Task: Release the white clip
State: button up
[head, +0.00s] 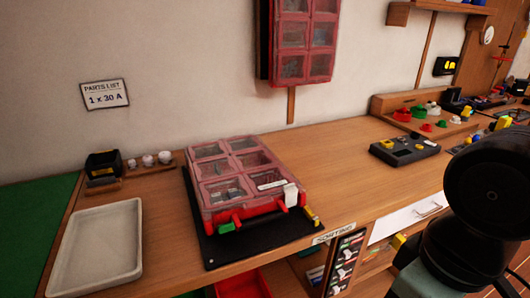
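The white clip (291,195) is at the front right corner of a red organizer case (263,209) with a clear compartment lid. It looks upright against the case's front edge; I cannot tell for sure whether it is latched. A green clip (228,227) sits at the front left of the same case and sticks out forward. The lid (236,160) lies down over several compartments holding small parts. My black arm links show at the right edge, well apart from the case. My gripper is not in view.
The case lies on a black mat (202,243) on the wooden bench (345,190). An empty white tray (100,245) is at the left. A dark device (405,150) with buttons stands to the right. The bench between case and device is clear. A red case (298,45) hangs on the wall.

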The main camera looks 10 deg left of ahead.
aim_at(290, 191)
jog(key=i+l+u, duration=0.1)
jog(key=i+u, duration=0.25)
jog(key=i+l+u, duration=0.15)
jog(key=u, duration=0.2)
jog(key=i+l+u, duration=0.35)
jog(key=j, duration=0.1)
